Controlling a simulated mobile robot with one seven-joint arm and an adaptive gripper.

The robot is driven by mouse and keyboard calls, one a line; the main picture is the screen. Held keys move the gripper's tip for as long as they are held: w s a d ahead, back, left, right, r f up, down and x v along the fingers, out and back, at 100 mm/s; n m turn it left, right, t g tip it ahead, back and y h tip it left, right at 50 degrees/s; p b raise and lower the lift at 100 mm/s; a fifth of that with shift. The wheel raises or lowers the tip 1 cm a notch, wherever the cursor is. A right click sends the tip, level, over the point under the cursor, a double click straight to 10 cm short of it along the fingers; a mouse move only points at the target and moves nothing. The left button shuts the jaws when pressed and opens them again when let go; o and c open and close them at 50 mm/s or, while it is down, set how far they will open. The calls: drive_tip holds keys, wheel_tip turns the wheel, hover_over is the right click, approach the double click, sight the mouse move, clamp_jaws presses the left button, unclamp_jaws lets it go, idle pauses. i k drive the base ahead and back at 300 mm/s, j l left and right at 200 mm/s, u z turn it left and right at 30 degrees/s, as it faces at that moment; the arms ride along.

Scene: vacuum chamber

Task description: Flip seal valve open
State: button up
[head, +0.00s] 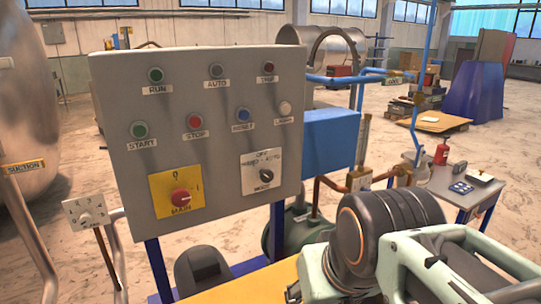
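No part labelled as the seal valve can be read in the head view, so I cannot tell which fitting it is. Brass-coloured fittings (360,178) sit on the copper pipe behind the control panel, right of its edge. Another small fitting (417,95) is on the blue pipe (413,130) farther right. Their handles are too small to read as open or shut. My arm fills the lower right and hides part of what lies behind it. I cannot make out my gripper's fingers in this view.
A grey control panel (215,120) with buttons, a red MAIN knob (181,198) and a MODE knob (266,176) stands close ahead. A small table (468,192) stands at right.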

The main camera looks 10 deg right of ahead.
sight(420, 147)
drive_tip(key=z, duration=1.2)
drive_tip(key=i+l+z, duration=0.15)
drive_tip(key=i+z, duration=0.35)
drive_tip(key=k+l+u, duration=0.1)
drive_tip(key=k+l, duration=0.2)
drive_tip(key=i+j+z, duration=0.1)
drive_tip(key=i+j, duration=0.15)
drive_tip(key=j, duration=0.1)
